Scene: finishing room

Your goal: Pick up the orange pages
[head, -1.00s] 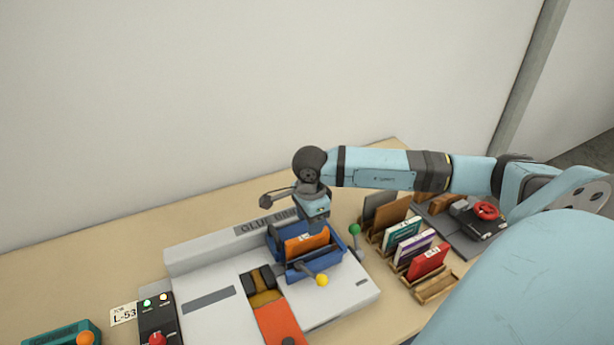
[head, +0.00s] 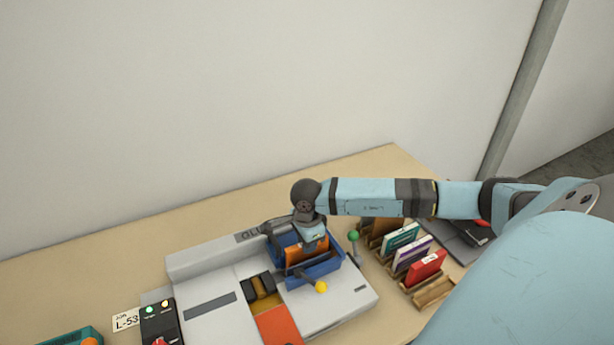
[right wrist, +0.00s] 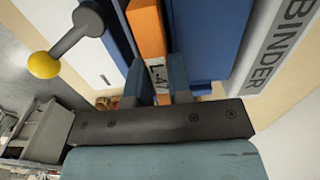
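The orange pages (head: 306,256) stand upright in the blue clamp (head: 318,271) of the glue binder. In the right wrist view the orange pages (right wrist: 147,32) carry a label reading L-47. My right gripper (head: 312,243) is directly above them, pointing down. In the right wrist view its two fingers (right wrist: 157,72) are apart, with the labelled end of the pages showing between them. I cannot tell whether the fingers touch the pages. My left gripper is not in view.
The grey binder (head: 205,316) has a lever with a yellow knob (head: 321,287) close to the clamp and a green-knobbed lever (head: 354,236) at right. An orange sheet (head: 279,325) lies on its bed. A wooden rack (head: 434,291) with several booklets stands right. A control box (head: 159,322) stands left.

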